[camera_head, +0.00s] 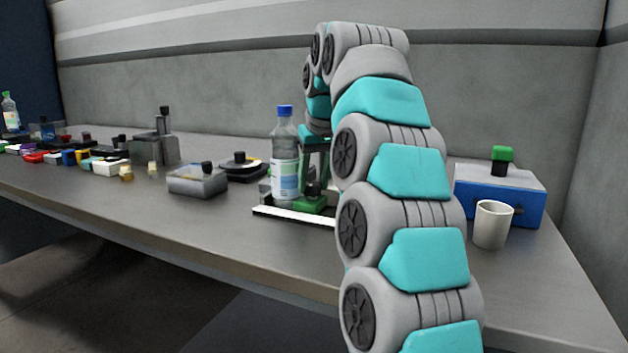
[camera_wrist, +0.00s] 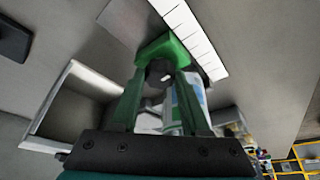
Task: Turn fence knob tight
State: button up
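A dark fence knob (camera_wrist: 159,73) stands on a green fence block (camera_wrist: 166,47) in the wrist view. The green block also shows in the head view (camera_head: 309,203), low on the tray beside the bottle. My gripper (camera_wrist: 161,78) has its two green fingers on either side of the knob. Almost no gap shows between fingertips and knob, and I cannot tell whether they press on it. In the head view my gripper (camera_head: 315,165) points down over the block, partly hidden by my arm. A white scale strip (camera_wrist: 199,42) with tick marks runs beside the block.
A bottle with a blue cap (camera_head: 285,155) stands close to the left of my gripper. A grey box (camera_head: 198,182) is further left. A white cup (camera_head: 492,225) and a blue box with a green knob (camera_head: 523,197) stand at right. The front table strip is clear.

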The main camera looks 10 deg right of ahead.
grip_shut()
jog(key=shift+a+m, duration=0.1)
jog(key=shift+m, duration=0.6)
jog(key=o, duration=0.6)
grip_release()
jog(key=shift+c, duration=0.2)
jog(key=shift+r, duration=0.1)
